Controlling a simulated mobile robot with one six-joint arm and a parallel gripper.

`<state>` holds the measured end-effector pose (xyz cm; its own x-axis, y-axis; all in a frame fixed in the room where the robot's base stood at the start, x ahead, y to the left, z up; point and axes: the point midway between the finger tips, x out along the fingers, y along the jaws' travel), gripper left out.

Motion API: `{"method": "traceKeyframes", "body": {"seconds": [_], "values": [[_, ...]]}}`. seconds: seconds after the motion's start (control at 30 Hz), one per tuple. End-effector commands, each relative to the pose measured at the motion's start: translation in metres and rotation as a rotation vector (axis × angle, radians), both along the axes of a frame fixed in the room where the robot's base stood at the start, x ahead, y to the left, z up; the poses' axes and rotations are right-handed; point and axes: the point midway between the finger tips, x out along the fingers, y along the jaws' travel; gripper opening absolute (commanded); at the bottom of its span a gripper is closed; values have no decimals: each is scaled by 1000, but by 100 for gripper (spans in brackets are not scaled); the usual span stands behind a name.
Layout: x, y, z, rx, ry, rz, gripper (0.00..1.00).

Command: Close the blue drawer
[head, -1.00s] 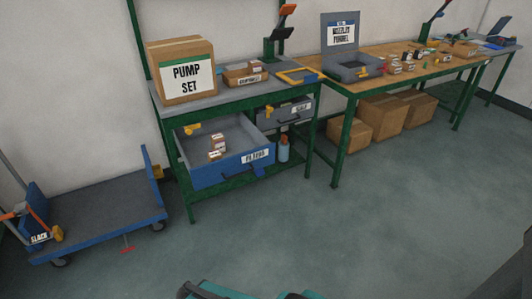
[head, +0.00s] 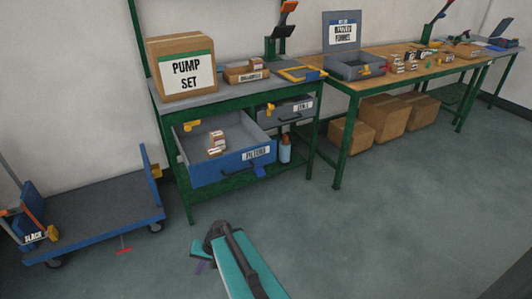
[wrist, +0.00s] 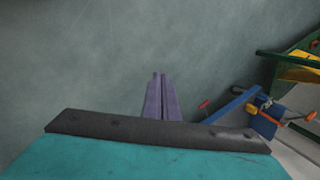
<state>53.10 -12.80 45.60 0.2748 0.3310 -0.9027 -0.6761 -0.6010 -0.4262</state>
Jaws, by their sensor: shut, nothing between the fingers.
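The blue drawer (head: 207,174) hangs pulled out under the left workbench in the head view. Its front carries a white label and a dark handle (head: 246,167). Several small boxes (head: 216,145) lie inside. My gripper (head: 203,267) is low over the floor in front of the drawer, apart from it. Its purple fingers (wrist: 157,96) are together and empty in the wrist view, with grey floor beyond them. I cannot make out the drawer in the wrist view.
A blue trolley (head: 95,208) stands left of the bench; its blue edge shows in the wrist view (wrist: 233,103). A grey drawer (head: 290,110) sits to the right of the blue one. Cardboard boxes (head: 378,120) lie under the right table. The floor in front is clear.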

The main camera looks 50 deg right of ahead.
Motion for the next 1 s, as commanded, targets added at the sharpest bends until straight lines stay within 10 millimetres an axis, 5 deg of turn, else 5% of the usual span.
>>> {"method": "traceKeyframes", "body": {"seconds": [0.2, 0.5, 0.77, 1.0], "values": [[35, -77, 38, 33, -154, -230, 0], [53, -192, 105, 70, -369, -528, 0], [36, -297, 173, 88, -563, -771, 0], [-4, -385, 239, 96, -743, -971, 0]]}}
